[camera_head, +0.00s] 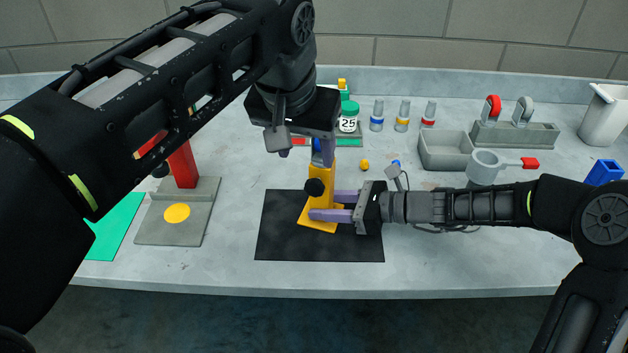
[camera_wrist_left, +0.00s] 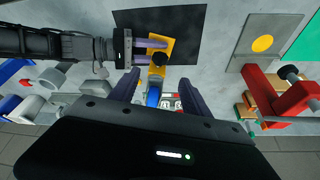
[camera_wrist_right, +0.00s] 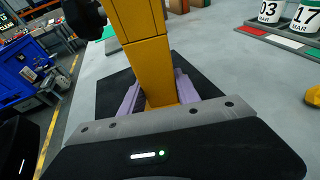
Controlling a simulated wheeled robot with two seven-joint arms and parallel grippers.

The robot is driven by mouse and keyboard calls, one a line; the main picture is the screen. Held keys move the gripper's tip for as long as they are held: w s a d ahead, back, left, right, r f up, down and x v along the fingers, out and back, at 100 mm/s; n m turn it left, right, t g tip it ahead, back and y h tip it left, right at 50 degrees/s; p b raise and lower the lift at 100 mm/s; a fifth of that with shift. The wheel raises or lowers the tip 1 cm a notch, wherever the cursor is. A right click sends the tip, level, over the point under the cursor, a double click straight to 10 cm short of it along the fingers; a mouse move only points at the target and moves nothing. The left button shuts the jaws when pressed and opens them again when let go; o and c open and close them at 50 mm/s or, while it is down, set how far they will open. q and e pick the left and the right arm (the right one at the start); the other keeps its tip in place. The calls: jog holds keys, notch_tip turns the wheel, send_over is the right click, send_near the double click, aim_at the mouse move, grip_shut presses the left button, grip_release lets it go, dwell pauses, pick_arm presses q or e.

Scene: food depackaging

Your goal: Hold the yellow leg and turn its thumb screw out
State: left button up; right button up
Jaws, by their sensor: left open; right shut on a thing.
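The yellow leg (camera_head: 322,198) stands upright on a black mat (camera_head: 283,233), its foot plate on the mat. A blue part (camera_wrist_left: 153,96) is at the leg's top. My right gripper (camera_head: 333,205) is shut on the lower part of the leg, seen close in the right wrist view (camera_wrist_right: 155,75). My left gripper (camera_wrist_left: 157,90) is open above the leg, its fingers apart on either side of the blue part.
A grey plate (camera_head: 205,222) with a yellow disc and red post stands at the left, beside a green mat (camera_head: 117,228). Small bottles (camera_head: 402,115), a grey bin (camera_head: 445,150) and a calendar jar (camera_head: 348,118) stand behind. The table's front strip is clear.

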aim_at(314, 182)
pick_arm(q)
jog(key=shift+f, duration=0.15)
jog(key=x, duration=1.1)
jog(key=shift+w+f, duration=0.15)
jog(key=shift+f, duration=0.25)
jog(key=shift+c, duration=0.4)
grip_shut()
